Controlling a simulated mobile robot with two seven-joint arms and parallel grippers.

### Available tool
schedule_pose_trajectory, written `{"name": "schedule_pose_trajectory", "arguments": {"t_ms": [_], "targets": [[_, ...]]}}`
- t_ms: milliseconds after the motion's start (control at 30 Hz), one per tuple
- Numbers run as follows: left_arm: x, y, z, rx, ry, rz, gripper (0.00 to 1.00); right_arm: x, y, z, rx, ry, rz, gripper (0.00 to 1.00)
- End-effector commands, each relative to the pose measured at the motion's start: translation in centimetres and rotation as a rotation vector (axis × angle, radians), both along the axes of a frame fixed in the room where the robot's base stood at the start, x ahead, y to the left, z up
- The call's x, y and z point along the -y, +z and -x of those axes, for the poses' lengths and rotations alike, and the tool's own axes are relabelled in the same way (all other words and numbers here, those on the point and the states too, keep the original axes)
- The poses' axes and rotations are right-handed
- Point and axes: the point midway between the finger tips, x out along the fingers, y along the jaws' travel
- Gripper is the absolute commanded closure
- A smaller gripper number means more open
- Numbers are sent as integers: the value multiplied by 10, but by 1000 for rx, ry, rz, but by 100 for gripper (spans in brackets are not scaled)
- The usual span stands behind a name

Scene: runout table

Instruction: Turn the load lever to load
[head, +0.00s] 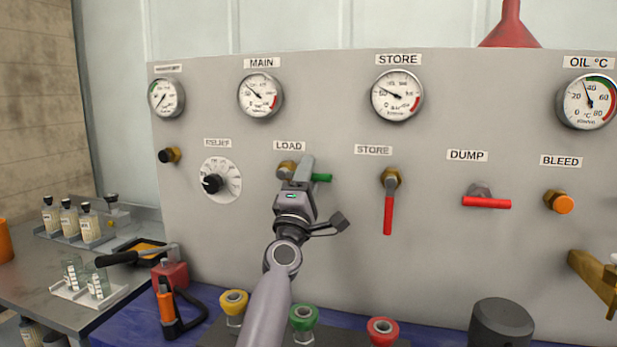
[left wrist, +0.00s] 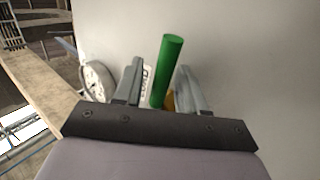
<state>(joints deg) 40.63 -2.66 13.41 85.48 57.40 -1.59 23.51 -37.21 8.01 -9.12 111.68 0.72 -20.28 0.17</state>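The load lever has a green handle (head: 322,178) that points right, roughly level, from a brass valve body (head: 286,170) under the LOAD label (head: 289,146). My left gripper (head: 302,170) is in front of this lever and hides part of it. In the left wrist view the green handle (left wrist: 168,68) stands between the two fingers of the left gripper (left wrist: 160,85), with a gap on each side. The left gripper is open around the handle. I cannot tell whether a finger touches it. My right gripper is not in view.
To the right are the red store lever (head: 388,213), the red dump handle (head: 486,202) and the orange bleed knob (head: 564,204). The relief dial (head: 219,180) is to the left. Yellow (head: 234,301), green (head: 303,317) and red (head: 382,330) fittings stand below on the bench.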

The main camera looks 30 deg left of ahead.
Motion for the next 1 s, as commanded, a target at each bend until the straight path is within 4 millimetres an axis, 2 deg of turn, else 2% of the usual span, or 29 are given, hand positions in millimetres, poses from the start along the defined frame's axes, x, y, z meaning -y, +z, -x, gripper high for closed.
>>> {"name": "schedule_pose_trajectory", "arguments": {"t_ms": [167,633,1000], "targets": [[2,-5,6,-1,-1,0,59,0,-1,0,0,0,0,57],[13,-37,53,-1,1,1,59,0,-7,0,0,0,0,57],[15,-40,58,0,0,0,59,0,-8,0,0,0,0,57]]}}
